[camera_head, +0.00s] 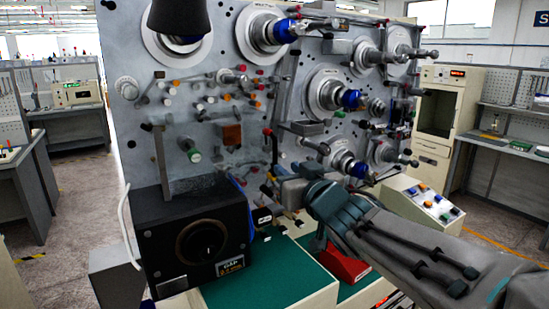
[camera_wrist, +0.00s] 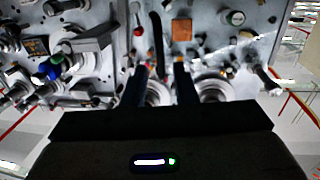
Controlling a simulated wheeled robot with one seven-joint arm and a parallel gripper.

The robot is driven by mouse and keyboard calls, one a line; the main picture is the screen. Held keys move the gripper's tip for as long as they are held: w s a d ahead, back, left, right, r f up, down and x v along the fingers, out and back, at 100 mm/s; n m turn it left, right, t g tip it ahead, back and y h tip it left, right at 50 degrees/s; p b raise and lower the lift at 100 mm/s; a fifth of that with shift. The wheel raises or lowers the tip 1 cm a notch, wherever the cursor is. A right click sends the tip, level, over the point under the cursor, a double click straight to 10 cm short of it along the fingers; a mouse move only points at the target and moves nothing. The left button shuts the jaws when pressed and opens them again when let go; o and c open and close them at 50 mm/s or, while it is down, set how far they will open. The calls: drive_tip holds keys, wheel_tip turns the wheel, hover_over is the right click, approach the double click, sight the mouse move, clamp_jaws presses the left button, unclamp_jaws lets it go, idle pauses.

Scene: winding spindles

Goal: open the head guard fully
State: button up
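The winding machine's grey upright panel (camera_head: 215,110) fills the middle of the head view. No part is plainly marked as the head guard, so I cannot tell for sure which it is. A dark upright bar (camera_head: 274,155) stands on the panel, right of a brown block (camera_head: 232,134). In the wrist view a dark, slightly curved bar (camera_wrist: 157,42) shows between my fingers' lines, beside the brown block (camera_wrist: 182,29). My gripper (camera_wrist: 160,67) has its two dark fingers apart, with nothing clearly held. In the head view my gripper (camera_head: 268,183) is low before the panel; contact with the bar cannot be told.
A black box with a dial (camera_head: 200,243) stands left of my gripper. A green surface (camera_head: 265,272) lies below. Blue-tipped spindles (camera_head: 350,98) and a small grey tray (camera_head: 306,127) project from the panel. A button console (camera_head: 428,202) is right of my arm.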

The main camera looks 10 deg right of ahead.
sight(276, 159)
drive_tip(key=w, duration=0.2)
drive_tip(key=w+a+p, duration=0.1)
drive_tip(key=w, duration=0.5)
drive_tip(key=shift+a, duration=0.2)
drive_tip(key=shift+s, duration=0.1)
clamp_jaws()
